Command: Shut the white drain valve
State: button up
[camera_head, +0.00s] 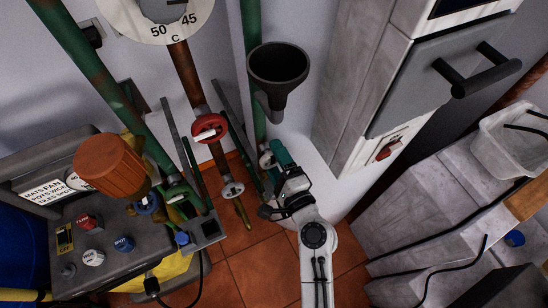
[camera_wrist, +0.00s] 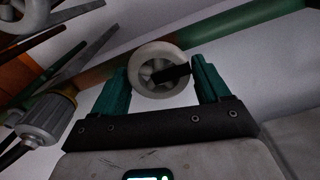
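A white handwheel (camera_head: 266,160) sits low on the green pipe under the black funnel, partly hidden by my gripper; I take it as the drain valve. In the wrist view the wheel (camera_wrist: 143,82) has spokes and a dark bar across its hub and right side. My gripper (camera_head: 276,153) reaches it from the lower right. In the wrist view the two teal fingers of my gripper (camera_wrist: 160,70) stand apart, one on each side of the wheel. Whether they touch its rim I cannot tell. Another pale handwheel (camera_head: 232,190) is on the brown pipe to the left.
A red handwheel (camera_head: 209,128) is higher on the brown pipe. The black funnel (camera_head: 279,66) hangs above my gripper. Green bars and a dark bench (camera_head: 130,265) with labelled knobs stand left. A grey cabinet (camera_head: 425,70) is right. Tiled floor (camera_head: 262,270) shows beside my arm.

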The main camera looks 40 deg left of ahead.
jog(key=shift+s, duration=0.1)
jog(key=b+v, duration=0.2)
jog(key=v, duration=0.8)
jog(key=shift+d, duration=0.35)
jog(key=s+d+f+n+g+h, duration=0.1)
jog(key=s+d+f+n+h, duration=0.3)
jog(key=d, duration=0.8)
jog(key=d+f+n+g+h, duration=0.25)
jog(key=d+f+h, duration=0.3)
jog(key=d, duration=0.55)
jog(key=s+d+g+h, duration=0.1)
jog(key=s+d+h, duration=0.2)
jog(key=s+d, duration=0.2)
jog(key=s+d+r+g+h, duration=0.1)
jog(key=s+d+h, duration=0.3)
jog(key=d, duration=0.8)
jog(key=shift+s+d+r, duration=0.25)
jog(key=shift+s, duration=0.25)
jog(key=shift+g, duration=0.25)
jog(key=shift+c, duration=0.3)
